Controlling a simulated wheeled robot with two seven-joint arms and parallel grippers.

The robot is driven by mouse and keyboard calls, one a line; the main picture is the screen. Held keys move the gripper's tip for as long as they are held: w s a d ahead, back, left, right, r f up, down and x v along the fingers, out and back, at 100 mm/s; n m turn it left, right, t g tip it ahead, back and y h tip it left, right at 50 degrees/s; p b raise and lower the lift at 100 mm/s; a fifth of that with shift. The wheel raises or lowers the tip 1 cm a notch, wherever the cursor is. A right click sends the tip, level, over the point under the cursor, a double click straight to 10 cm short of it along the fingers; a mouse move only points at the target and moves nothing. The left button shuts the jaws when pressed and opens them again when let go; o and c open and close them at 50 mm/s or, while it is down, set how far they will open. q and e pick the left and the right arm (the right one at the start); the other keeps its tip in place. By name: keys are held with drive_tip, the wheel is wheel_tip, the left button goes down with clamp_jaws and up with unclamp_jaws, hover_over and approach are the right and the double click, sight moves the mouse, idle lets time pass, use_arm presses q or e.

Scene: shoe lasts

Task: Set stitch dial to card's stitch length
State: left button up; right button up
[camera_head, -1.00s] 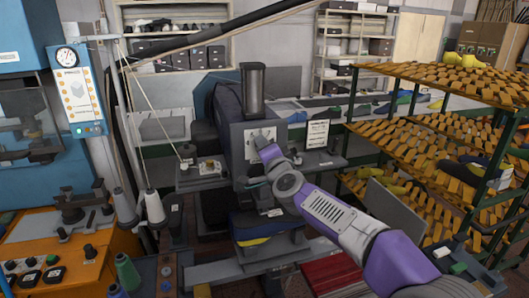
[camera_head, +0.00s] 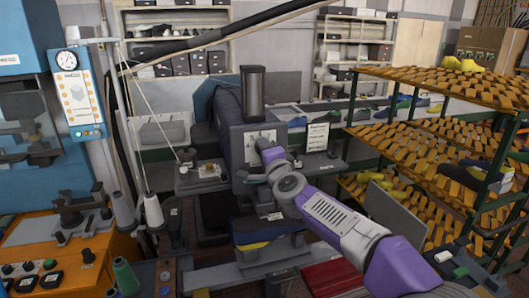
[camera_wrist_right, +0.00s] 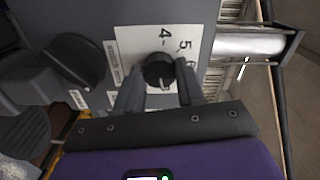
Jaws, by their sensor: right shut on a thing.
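The stitch dial is a small black knob (camera_wrist_right: 158,70) with a pale pointer mark, on a white plate (camera_wrist_right: 130,45) printed with numbers; 4, 5 and part of a 6 show. The pointer mark lies toward the lower right of the knob in the wrist view. My right gripper (camera_wrist_right: 158,78) is shut on the dial, one finger on each side. In the head view the plate (camera_head: 260,152) is on the dark machine's front, and my right gripper (camera_head: 266,148) hides the dial. A white card (camera_head: 317,137) stands right of the machine, its print too small to read. My left gripper is out of view.
A larger dark knob (camera_wrist_right: 75,60) sits beside the plate in the wrist view. Right of my arm stands a green-framed rack (camera_head: 440,140) with slatted orange shelves. Thread cones (camera_head: 152,210) and an orange machine (camera_head: 75,250) stand at the left.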

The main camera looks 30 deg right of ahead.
drive_tip(key=o, duration=1)
drive_tip(key=shift+o, duration=0.2)
drive_tip(key=v, duration=0.7)
drive_tip(key=shift+s, duration=0.3)
